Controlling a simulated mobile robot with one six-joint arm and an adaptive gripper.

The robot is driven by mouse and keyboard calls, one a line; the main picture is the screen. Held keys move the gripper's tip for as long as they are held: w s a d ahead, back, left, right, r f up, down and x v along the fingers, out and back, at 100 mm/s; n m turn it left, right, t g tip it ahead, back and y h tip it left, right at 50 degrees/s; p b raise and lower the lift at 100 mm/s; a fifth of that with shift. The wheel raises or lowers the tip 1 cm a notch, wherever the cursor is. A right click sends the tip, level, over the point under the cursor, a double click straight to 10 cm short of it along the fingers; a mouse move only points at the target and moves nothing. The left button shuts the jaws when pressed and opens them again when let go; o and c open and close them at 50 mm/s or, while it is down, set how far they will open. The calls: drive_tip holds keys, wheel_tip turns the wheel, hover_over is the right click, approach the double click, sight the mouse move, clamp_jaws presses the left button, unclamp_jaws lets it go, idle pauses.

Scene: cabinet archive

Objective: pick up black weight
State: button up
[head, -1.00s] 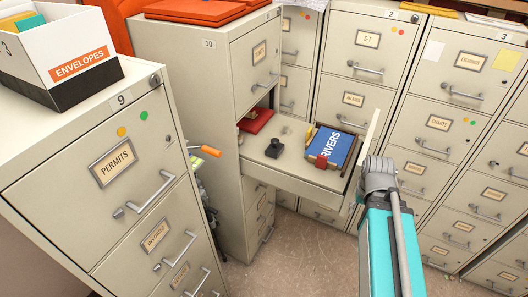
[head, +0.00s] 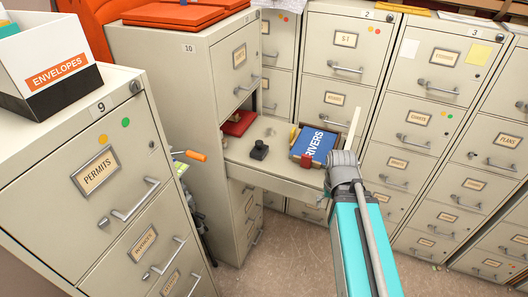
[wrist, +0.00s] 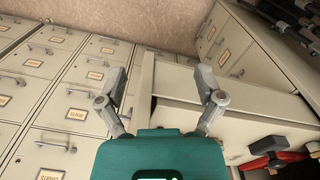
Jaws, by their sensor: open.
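The black weight (head: 259,150) is a small dark block with a knob on top. It stands upright in the open drawer (head: 240,158) of cabinet 10, left of a blue book. My gripper (wrist: 164,85) is open in the wrist view, its two grey fingers wide apart with nothing held. A cabinet edge runs beyond the gap between them. In the head view my arm's grey end is at the drawer's right front, to the right of the weight and apart from it; the fingers cannot be made out there.
The blue book (head: 314,145) fills the drawer's right part, with a dark red item (head: 307,162) at its front. A red object (head: 238,123) lies at the back left. Cabinet 9 (head: 75,135) stands at the left. An orange-handled tool (head: 195,155) sticks out between cabinets.

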drive_tip(key=w+a+m+t+h, duration=0.1)
drive_tip(key=w+a, duration=0.3)
drive_tip(key=w+a+m+t+h+b, duration=0.1)
drive_tip(key=w+a+t+h, duration=0.1)
drive_tip(key=w+a, duration=0.1)
drive_tip(key=w+a+r+m+t+h+b, duration=0.1)
drive_tip(key=w+a+h, duration=0.1)
drive_tip(key=w+a, duration=0.2)
drive_tip(key=shift+w+a+r+m, duration=0.1)
drive_tip(key=shift+w+a+m, duration=0.1)
drive_tip(key=shift+a, duration=0.35)
drive_tip(key=shift+w+a+m, duration=0.1)
drive_tip(key=shift+w+a, duration=0.05)
drive_tip(key=shift+a, duration=0.4)
drive_tip(key=m+t+h+b, duration=0.1)
drive_tip(key=m+t, duration=0.1)
drive_tip(key=t, duration=0.5)
approach(255, 153)
wheel_tip(255, 153, up, 3)
drive_tip(key=w, duration=0.1)
drive_tip(key=shift+w+d, duration=0.1)
drive_tip(key=shift+w, duration=0.05)
drive_tip(key=shift+g+b, duration=0.3)
drive_tip(key=b+x, duration=0.3)
drive_tip(key=x, duration=0.4)
drive_tip(key=shift+f+b, duration=0.3)
drive_tip(key=shift+w+d+f, duration=0.2)
drive_tip(key=shift+w+d, duration=0.25)
drive_tip(key=shift+w, duration=0.15)
